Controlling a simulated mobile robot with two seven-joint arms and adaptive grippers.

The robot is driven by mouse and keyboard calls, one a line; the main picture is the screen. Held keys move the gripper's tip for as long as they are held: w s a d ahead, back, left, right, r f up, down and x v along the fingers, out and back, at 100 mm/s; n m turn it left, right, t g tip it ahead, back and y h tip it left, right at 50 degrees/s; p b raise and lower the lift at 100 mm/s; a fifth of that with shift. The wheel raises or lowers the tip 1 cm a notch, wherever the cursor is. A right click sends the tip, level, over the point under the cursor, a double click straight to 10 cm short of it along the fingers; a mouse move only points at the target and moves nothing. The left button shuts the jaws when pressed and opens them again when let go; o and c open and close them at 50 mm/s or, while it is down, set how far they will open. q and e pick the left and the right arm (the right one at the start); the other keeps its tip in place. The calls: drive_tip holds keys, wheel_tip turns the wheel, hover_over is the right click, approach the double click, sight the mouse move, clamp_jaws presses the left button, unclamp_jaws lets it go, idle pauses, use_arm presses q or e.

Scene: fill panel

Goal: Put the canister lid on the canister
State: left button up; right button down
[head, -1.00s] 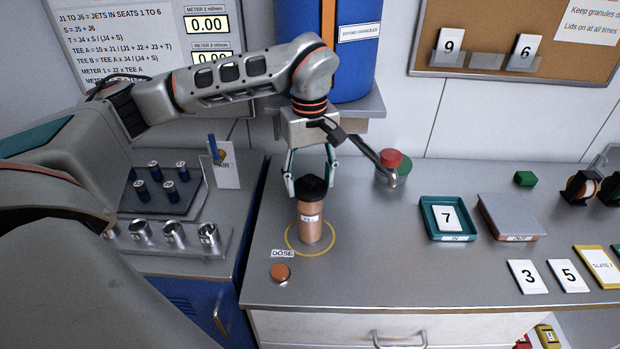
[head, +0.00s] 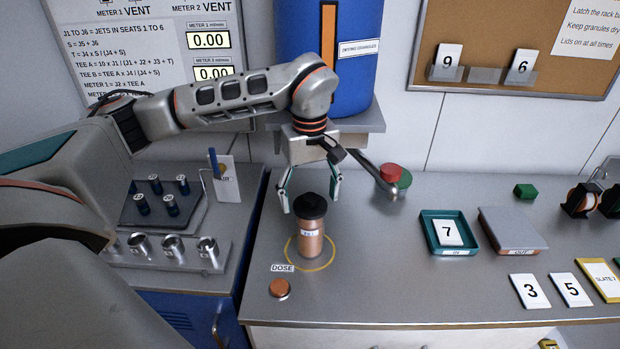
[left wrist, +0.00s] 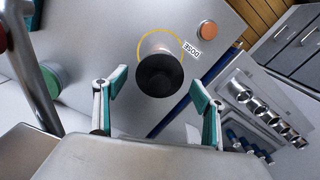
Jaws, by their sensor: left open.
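The copper-coloured canister (head: 311,244) stands upright inside the yellow ring on the counter. The black canister lid (head: 310,206) sits on its top. In the left wrist view the lid (left wrist: 160,75) shows from above, with part of the canister (left wrist: 158,47) beyond it. My right gripper is in neither view.
A metal spout arm with a red knob (head: 391,173) is close to the right of my left gripper. The blue hopper (head: 358,75) stands behind. The orange DOSE button (head: 279,288) is in front, and a teal tray (head: 449,233) lies right. Counter between is clear.

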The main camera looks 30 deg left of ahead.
sight(310, 197)
use_arm(q)
wheel_tip(310, 197, up, 13)
drive_tip(key=shift+f, duration=0.15)
drive_tip(key=shift+s+f, duration=0.1)
idle(0.8)
